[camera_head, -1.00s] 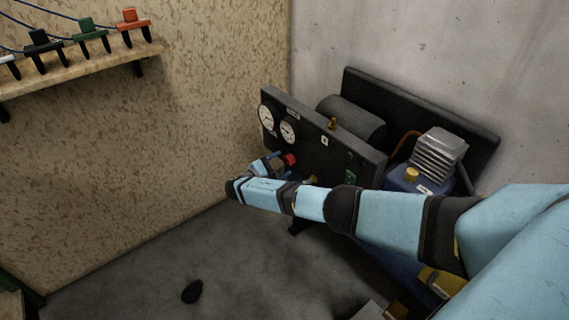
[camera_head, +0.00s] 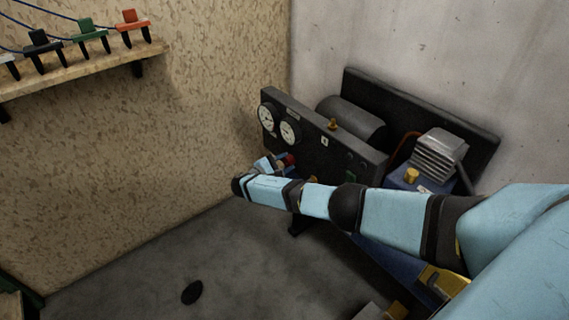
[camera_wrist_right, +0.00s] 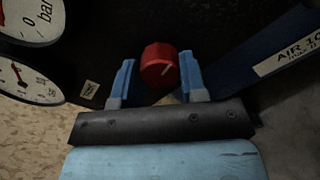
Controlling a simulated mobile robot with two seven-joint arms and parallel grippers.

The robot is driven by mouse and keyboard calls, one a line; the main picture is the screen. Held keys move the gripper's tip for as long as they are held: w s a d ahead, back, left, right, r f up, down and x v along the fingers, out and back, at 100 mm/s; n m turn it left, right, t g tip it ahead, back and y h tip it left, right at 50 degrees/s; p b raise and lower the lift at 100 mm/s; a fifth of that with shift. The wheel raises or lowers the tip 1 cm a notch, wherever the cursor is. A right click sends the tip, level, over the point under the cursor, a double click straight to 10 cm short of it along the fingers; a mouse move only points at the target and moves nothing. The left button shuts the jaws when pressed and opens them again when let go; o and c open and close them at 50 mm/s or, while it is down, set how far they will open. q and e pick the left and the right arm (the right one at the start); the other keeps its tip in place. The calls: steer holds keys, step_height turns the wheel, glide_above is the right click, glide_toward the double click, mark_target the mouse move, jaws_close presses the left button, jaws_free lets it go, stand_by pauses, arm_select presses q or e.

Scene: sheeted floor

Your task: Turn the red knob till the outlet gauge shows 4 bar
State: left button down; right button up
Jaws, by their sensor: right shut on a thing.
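The red knob (camera_wrist_right: 160,65) with a pale pointer line is on the dark panel; in the head view it shows small (camera_head: 290,158). My right gripper (camera_wrist_right: 158,78) has its blue fingers on both sides of the knob and is shut on it. In the head view, my right gripper (camera_head: 279,163) is at the panel's lower left. Two round white gauges, one at left (camera_head: 266,117) and one at right (camera_head: 289,132), sit above it. In the wrist view both gauges are cut off at the left; I cannot tell a reading. My left gripper is not in view.
The dark panel (camera_head: 335,148) belongs to a compressor unit with a grey finned block (camera_head: 438,153) and a black cylinder (camera_head: 352,120). A blue plate with lettering (camera_wrist_right: 285,60) is close on the gripper's right. A wooden shelf (camera_head: 70,70) holds clamps. The floor at left is mostly clear.

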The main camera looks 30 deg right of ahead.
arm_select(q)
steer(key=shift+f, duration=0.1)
arm_select(e)
steer(key=shift+f+m, duration=0.1)
steer(key=shift+m, duration=0.9)
steer(key=shift+m+b, duration=0.4)
steer(key=shift+m, duration=0.5)
steer(key=shift+f+m, duration=0.1)
steer(key=shift+m, duration=0.7)
steer(key=m+b, duration=0.1)
steer(key=m, duration=0.1)
steer(key=shift+m+b, duration=0.3)
steer(key=shift+m, duration=0.1)
steer(key=m+b, duration=0.2)
steer(key=m, duration=0.2)
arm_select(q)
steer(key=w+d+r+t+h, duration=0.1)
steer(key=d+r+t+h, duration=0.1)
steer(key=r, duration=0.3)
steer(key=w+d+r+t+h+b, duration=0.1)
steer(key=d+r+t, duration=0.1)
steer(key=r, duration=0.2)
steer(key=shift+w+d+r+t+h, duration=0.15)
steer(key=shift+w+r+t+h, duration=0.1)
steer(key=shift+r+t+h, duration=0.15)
arm_select(e)
steer(key=shift+m, duration=0.8)
